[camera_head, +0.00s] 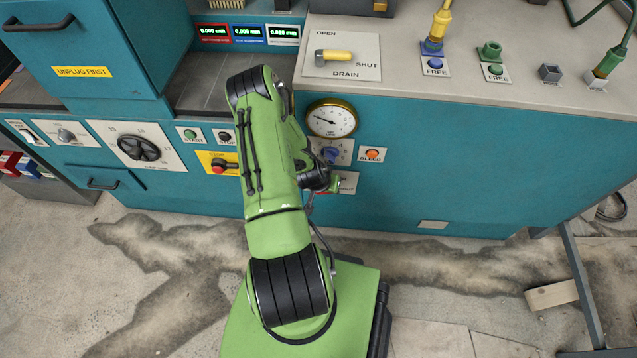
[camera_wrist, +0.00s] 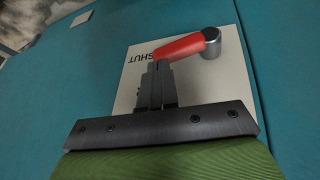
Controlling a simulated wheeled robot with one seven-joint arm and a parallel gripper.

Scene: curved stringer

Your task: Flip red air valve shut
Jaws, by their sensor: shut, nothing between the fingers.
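The red air valve lever (camera_wrist: 183,47) shows in the wrist view. It runs left and slightly down from a grey round pivot (camera_wrist: 211,44) on a pale plate (camera_wrist: 130,85). The word SHUT reads upside down on the plate, just left of the lever's free end. My gripper (camera_wrist: 160,66) is shut and empty, its fingertips at the lower edge of the lever near its free end. I cannot tell whether they touch it.
Above the plate in the head view are a pressure gauge (camera_head: 331,118), a blue knob (camera_head: 329,155) and an orange bleed button (camera_head: 372,154). A yellow drain lever (camera_head: 334,55) lies on the top. The teal panel (camera_head: 440,180) to the right is mostly clear.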

